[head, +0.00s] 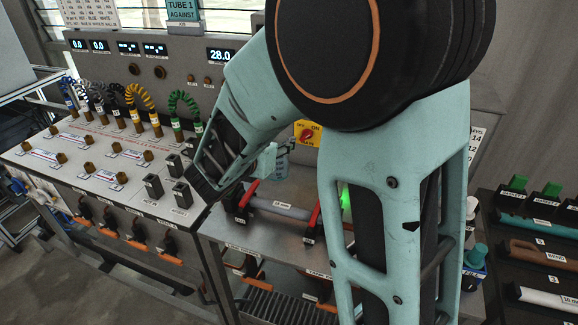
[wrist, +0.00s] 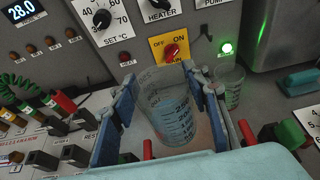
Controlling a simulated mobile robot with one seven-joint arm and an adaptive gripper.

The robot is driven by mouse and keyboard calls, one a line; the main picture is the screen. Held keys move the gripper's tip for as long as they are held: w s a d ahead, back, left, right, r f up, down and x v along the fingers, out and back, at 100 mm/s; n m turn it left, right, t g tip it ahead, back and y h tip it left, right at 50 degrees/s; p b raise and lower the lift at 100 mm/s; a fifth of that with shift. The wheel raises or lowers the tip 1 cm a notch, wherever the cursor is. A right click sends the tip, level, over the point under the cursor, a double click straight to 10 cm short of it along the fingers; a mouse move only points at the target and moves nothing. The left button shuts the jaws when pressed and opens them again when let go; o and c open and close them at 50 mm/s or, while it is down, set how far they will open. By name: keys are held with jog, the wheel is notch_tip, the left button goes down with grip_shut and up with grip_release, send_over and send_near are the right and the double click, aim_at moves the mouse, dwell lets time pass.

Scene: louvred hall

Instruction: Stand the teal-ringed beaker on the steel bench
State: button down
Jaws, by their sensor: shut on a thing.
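My gripper (wrist: 172,100) is shut on a clear beaker (wrist: 168,115) with blue-teal graduation marks, its blue fingers on either side. The held beaker looks upright, its open rim toward the wrist camera; whether its base touches anything I cannot tell. In the head view the beaker (head: 281,163) shows partly behind my gripper (head: 268,162). A second clear beaker (wrist: 231,88) stands to the right, outside the fingers, below the green light. I cannot make out a teal ring clearly on either one. The steel bench (head: 222,226) lies below my gripper.
A grey tube (head: 280,209) lies on the bench between red-handled clamps (head: 313,222), close to my gripper. A control panel with a red switch (wrist: 171,50) rises behind. Cabled terminals (head: 140,125) fill the console at left. A tool rack (head: 540,250) stands at right.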

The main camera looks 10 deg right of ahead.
jog(key=w+d+f+p, duration=0.1)
jog(key=w+f, duration=1.1)
jog(key=shift+w+f, duration=0.2)
jog(key=shift+w, duration=0.15)
jog(key=shift+f, duration=0.2)
jog(key=c, duration=1.1)
grip_release()
jog(key=shift+r, duration=0.1)
